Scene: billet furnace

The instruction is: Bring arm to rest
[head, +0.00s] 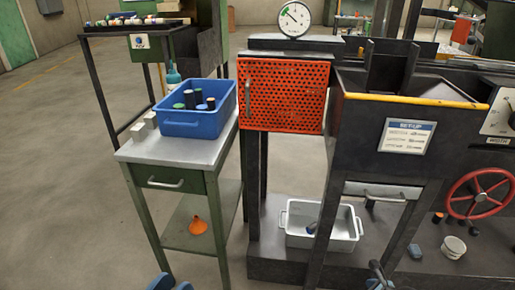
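My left gripper (172,283) shows at the bottom edge, left of centre. My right gripper (379,280) is only partly in view at the bottom edge, in front of the dark machine. Whether it is open or shut is unclear. Most of both arms is out of view.
A blue bin (192,127) with several cylinders stands on the side table. An orange perforated door (284,95) and a dark hopper machine (375,135) stand to the right. A white tray (321,238) lies below. A red handwheel (478,193) is at right. Floor at left is clear.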

